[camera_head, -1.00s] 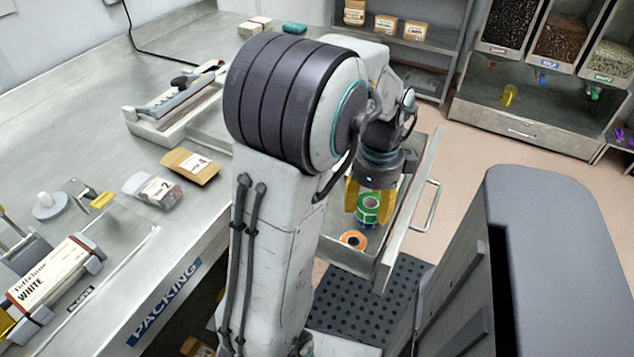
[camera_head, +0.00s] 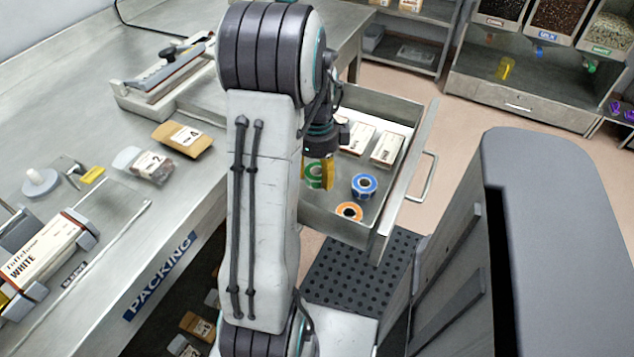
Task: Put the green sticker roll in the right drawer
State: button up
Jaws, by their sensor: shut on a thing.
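The green sticker roll (camera_head: 314,172) is between the yellow fingers of my gripper (camera_head: 318,174), which is shut on it. My arm hides the left part of the gripper and of the roll. The open drawer (camera_head: 385,232) is pulled out from the packing bench, with its handle on the right. The gripper and roll are at the drawer's left part; I cannot tell whether the roll touches the drawer floor. A blue roll (camera_head: 364,186) and an orange roll (camera_head: 349,212) lie in the drawer, to the right of and below the green roll.
Two white-labelled boxes (camera_head: 388,149) lie at the back of the drawer. The bench (camera_head: 120,235) on the left holds a sealer (camera_head: 165,80), a brown pouch (camera_head: 183,138) and a Toffelane White box (camera_head: 45,258). Bulk bins (camera_head: 560,25) stand at the back right.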

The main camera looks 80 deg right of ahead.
aim_at(317, 191)
jog(key=shift+f+b, duration=0.35)
jog(key=shift+f, duration=1.6)
jog(key=shift+f, duration=0.2)
jog(key=o, duration=1.1)
jog(key=shift+r, duration=0.15)
notch_tip(317, 191, up, 12)
jog(key=shift+r+p, duration=0.1)
jog(key=shift+p, duration=1.1)
